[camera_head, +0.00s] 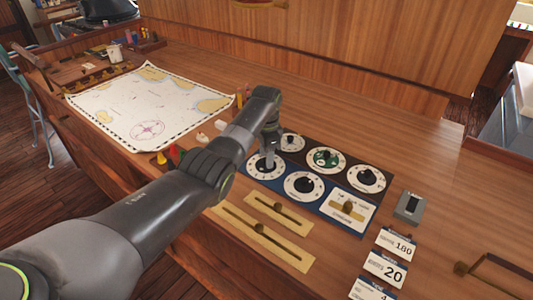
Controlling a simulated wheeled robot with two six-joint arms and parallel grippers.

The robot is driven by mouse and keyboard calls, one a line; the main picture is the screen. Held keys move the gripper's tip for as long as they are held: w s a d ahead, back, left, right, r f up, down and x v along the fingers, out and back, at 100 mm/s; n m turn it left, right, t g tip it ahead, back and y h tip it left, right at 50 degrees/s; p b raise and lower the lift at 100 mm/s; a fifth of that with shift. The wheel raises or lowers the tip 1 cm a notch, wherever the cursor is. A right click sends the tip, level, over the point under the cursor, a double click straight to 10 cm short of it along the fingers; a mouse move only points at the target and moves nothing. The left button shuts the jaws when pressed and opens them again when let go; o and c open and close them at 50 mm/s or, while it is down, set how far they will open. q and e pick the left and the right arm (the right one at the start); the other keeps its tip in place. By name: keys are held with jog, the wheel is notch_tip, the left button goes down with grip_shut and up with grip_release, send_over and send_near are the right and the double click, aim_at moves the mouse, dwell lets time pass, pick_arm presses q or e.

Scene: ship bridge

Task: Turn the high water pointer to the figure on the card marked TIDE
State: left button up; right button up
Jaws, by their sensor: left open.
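A panel of round white dials with dark pointer knobs lies on the wooden desk. The front row, on blue, holds a left dial (257,172) and a middle dial (303,186). Lettering is too small to tell which is high water. My left gripper (268,155) is open, pointing down at the front-left dial's knob; contact is unclear. Cards reading 180 (402,246) and 20 (393,274) lie at right, with a third card (370,289) cut off; their headings are unreadable.
Two brass slotted strips (262,238) lie in front. A grey box (409,207) stands right of the panel. A chart (150,105) covers the left desk, with small coloured items near its right edge.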

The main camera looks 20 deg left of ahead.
pick_arm(q)
grip_shut()
dwell(0.3)
jog(key=shift+n, duration=0.3)
jog(key=shift+r+n+p, duration=0.1)
jog(key=shift+n+p, duration=0.7)
jog(key=n+p, duration=0.1)
jog(key=n, duration=0.1)
jog(key=shift+n, duration=0.4)
jog(key=n+p, duration=0.1)
jog(key=n, duration=0.2)
jog(key=shift+w+a, duration=0.1)
jog(key=shift+n+p, duration=0.4)
jog(key=shift+n, duration=1.4)
